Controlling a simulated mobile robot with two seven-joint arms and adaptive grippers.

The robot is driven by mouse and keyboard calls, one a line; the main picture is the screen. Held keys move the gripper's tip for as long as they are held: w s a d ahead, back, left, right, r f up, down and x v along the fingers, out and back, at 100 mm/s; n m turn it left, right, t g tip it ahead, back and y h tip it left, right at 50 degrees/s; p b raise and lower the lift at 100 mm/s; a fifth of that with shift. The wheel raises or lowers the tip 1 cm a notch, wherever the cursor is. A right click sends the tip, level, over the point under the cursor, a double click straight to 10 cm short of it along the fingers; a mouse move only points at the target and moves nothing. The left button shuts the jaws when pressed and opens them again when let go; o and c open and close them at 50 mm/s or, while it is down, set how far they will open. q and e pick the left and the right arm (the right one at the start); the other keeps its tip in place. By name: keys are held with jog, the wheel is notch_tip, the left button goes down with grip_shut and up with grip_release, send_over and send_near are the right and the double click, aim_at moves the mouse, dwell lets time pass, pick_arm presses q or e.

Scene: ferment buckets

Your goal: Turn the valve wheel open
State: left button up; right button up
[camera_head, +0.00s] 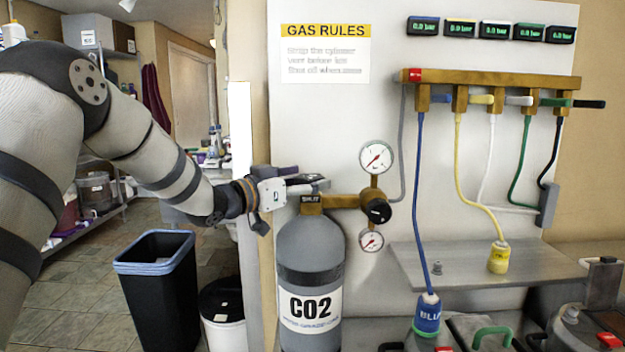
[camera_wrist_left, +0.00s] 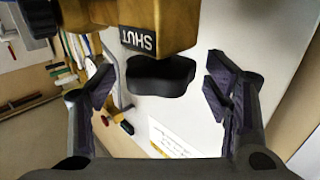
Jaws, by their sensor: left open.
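The dark valve wheel (camera_wrist_left: 160,76) shows in the left wrist view beside a brass valve block (camera_wrist_left: 172,25) with an upside-down SHUT label. In the head view the grey CO2 cylinder (camera_head: 311,255) stands upright with this brass valve on top, its label also reading SHUT. My left gripper (camera_head: 311,177) is at the cylinder's top, and its near finger partly hides the wheel. In the left wrist view its two fingers are open, one on each side of the wheel, with a gap to it on both sides. My right gripper is in no view.
A regulator with two gauges (camera_head: 376,158) and a black knob (camera_head: 377,211) sits right of the valve. A brass manifold (camera_head: 490,80) with coloured hoses hangs on the white board. A black bin (camera_head: 160,290) stands left of the cylinder. A steel shelf (camera_head: 480,264) is at right.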

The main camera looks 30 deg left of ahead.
pick_arm(q)
jog(key=shift+x, duration=0.8)
jog(key=shift+c, duration=0.6)
jog(key=c, duration=1.1)
jog(key=shift+o, duration=0.2)
